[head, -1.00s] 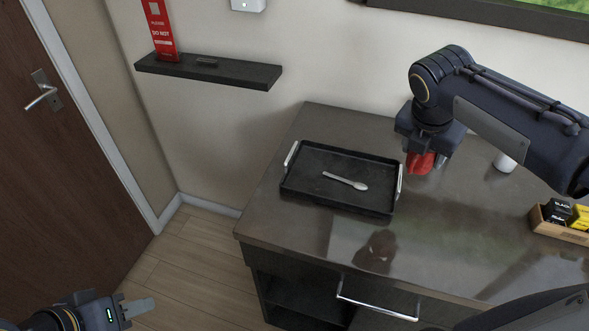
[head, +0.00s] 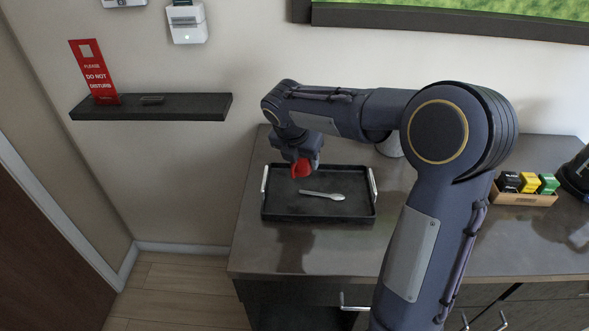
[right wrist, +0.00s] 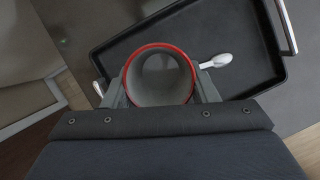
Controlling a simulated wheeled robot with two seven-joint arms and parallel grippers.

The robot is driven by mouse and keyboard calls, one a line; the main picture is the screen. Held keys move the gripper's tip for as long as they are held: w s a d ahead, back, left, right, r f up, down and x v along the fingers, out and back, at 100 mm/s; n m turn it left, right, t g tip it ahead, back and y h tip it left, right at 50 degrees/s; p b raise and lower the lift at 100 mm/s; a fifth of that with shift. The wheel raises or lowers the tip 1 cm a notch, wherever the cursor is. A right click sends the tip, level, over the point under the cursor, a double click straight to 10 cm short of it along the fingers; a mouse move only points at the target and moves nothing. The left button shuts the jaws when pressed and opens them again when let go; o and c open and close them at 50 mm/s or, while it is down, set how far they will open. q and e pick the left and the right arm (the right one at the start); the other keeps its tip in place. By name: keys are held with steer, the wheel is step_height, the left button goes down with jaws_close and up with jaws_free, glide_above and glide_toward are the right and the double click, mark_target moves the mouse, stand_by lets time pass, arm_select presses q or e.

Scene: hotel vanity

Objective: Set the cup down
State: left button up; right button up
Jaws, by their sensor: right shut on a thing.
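The red cup (head: 301,168) is in my right gripper (head: 302,158), above the back middle part of the black tray (head: 290,212). In the right wrist view the cup (right wrist: 160,80) shows its red rim and grey, empty-looking inside, with a finger on each side. Whether the cup's base touches the tray is hidden. My left gripper is out of view.
The tray stands on a dark glossy counter (head: 310,260) and has a metal handle at each end. A whitish object (head: 391,146) is partly hidden behind my right arm. A wooden box (head: 523,197) of colored packets stands at the right. A wall shelf (head: 190,107) holds a red sign.

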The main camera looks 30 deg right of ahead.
steer(key=w+f, duration=0.2)
steer(key=shift+w+a+f, duration=0.1)
steer(key=shift+a+f, duration=0.1)
steer(key=shift+f, duration=0.2)
steer(key=shift+w+f, duration=0.1)
steer(key=shift+f, duration=1.45)
steer(key=shift+f, duration=0.2)
steer(key=o, duration=1)
steer(key=shift+r, duration=0.15)
